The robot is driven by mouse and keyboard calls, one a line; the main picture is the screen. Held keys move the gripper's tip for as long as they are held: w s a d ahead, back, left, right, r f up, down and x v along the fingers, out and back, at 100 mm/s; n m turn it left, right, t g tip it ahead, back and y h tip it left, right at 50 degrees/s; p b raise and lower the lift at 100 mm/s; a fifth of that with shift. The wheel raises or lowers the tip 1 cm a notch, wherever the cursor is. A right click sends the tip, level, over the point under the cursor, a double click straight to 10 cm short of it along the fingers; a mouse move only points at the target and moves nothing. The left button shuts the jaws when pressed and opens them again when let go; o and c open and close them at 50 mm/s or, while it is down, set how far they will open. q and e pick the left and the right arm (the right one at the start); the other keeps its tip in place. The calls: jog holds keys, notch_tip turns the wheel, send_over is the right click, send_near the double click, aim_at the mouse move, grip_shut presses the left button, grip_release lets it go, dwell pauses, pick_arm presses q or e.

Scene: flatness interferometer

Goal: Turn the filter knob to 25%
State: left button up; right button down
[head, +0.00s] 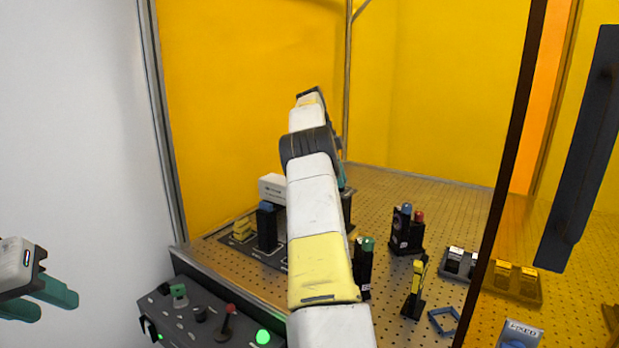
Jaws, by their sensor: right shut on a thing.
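My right arm reaches up through the middle of the head view into the yellow enclosure. A teal finger of my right gripper (341,176) shows just past the arm's edge, above a dark block (347,203). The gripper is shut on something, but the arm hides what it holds. I cannot make out the filter knob or its setting; it may be behind the arm. My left gripper (47,303) is at the far left against the white wall, open and empty, its two teal fingers apart.
A dark control panel (185,325) with knobs and a lit green button (263,337) stands at the front. Several small holders, some with coloured tops, stand on the perforated board (400,184). A dark post (512,140) and a door handle (582,150) are at right.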

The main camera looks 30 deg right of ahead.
jog(key=c, duration=1.2)
grip_release()
jog(key=shift+n, duration=0.3)
